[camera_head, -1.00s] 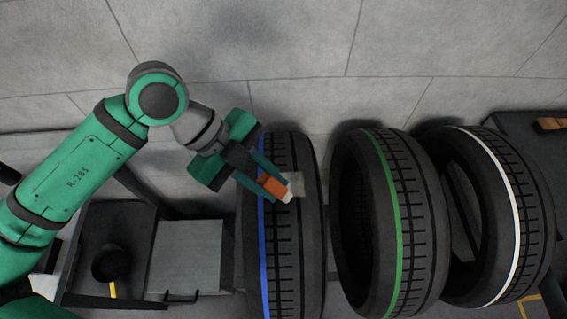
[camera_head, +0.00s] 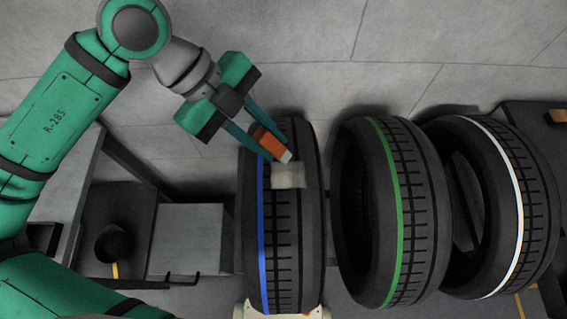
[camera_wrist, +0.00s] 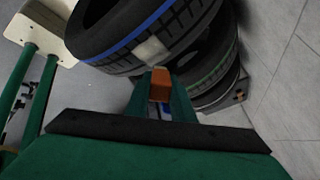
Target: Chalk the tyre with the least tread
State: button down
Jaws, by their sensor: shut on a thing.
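My gripper (camera_head: 258,138) is shut on an orange block of chalk (camera_head: 268,142) with a pale tip. The chalk also shows between the fingers in the wrist view (camera_wrist: 160,86). The blue-striped tyre (camera_head: 285,235) stands upright at the left of the row. A pale patch (camera_head: 288,175) lies across its tread, just below the chalk tip; it shows in the wrist view too (camera_wrist: 151,50). I cannot tell whether the tip touches the tyre. The green-striped tyre (camera_head: 418,215) and white-striped tyre (camera_head: 535,210) stand to the right. Tread depths are hard to compare here.
A dark bench with a grey plate (camera_head: 187,240) and a round black object (camera_head: 113,243) is at the left. A pale base (camera_head: 240,311) shows under the blue-striped tyre. A grey wall (camera_head: 330,90) stands behind. The space above the tyres looks clear.

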jog(key=shift+r, duration=1.4)
